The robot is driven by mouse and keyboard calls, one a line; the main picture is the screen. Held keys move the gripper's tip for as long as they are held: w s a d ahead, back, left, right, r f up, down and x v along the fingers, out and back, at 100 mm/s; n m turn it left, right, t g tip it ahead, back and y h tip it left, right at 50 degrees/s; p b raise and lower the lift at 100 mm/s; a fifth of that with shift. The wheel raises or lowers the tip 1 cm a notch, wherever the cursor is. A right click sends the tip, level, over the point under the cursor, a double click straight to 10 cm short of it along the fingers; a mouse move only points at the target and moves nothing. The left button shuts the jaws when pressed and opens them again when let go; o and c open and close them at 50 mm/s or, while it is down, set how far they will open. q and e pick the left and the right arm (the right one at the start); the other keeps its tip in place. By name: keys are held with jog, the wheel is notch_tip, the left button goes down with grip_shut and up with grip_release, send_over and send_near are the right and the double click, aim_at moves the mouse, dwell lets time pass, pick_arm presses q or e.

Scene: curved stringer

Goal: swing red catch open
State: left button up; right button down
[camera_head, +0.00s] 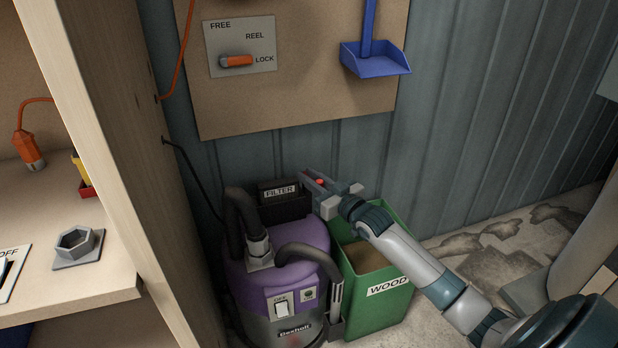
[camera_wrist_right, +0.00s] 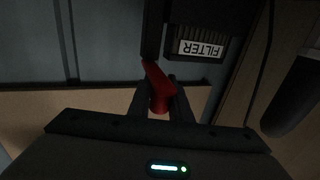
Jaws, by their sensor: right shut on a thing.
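The red catch (camera_wrist_right: 157,82) sits beside the black box labelled FILTER (camera_head: 279,192) on the purple vacuum. My right gripper (camera_head: 314,179) reaches in from the right, above the green bin, and is shut on the catch. In the right wrist view the catch stands between the two dark fingers, its narrow end pointing up and left past them. In the head view only a small red spot of it (camera_head: 320,181) shows between the fingers. The FILTER label (camera_wrist_right: 201,49) appears upside down in the right wrist view. My left gripper is not in view.
The purple vacuum (camera_head: 268,281) with dark hoses stands left of the green WOOD bin (camera_head: 383,309). A wooden shelf (camera_head: 117,165) rises at the left. A pegboard (camera_head: 306,95) with a FREE/REEL/LOCK plate and blue dustpan (camera_head: 374,61) hangs behind.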

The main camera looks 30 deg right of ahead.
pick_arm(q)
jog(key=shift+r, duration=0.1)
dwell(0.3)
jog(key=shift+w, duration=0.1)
pick_arm(e)
jog(key=c, duration=1.6)
grip_release()
jog(key=shift+s, duration=0.1)
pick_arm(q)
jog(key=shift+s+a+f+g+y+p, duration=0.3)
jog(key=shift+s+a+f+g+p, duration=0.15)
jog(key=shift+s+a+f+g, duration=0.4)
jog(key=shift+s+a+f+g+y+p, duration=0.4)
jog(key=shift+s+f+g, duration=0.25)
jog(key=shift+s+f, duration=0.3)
pick_arm(e)
jog(key=shift+s+d, duration=0.4)
jog(key=shift+s, duration=2.45)
jog(key=shift+s+d, duration=0.4)
jog(key=shift+s, duration=2.4)
jog(key=shift+s+d, duration=0.4)
jog(key=shift+s, duration=2.45)
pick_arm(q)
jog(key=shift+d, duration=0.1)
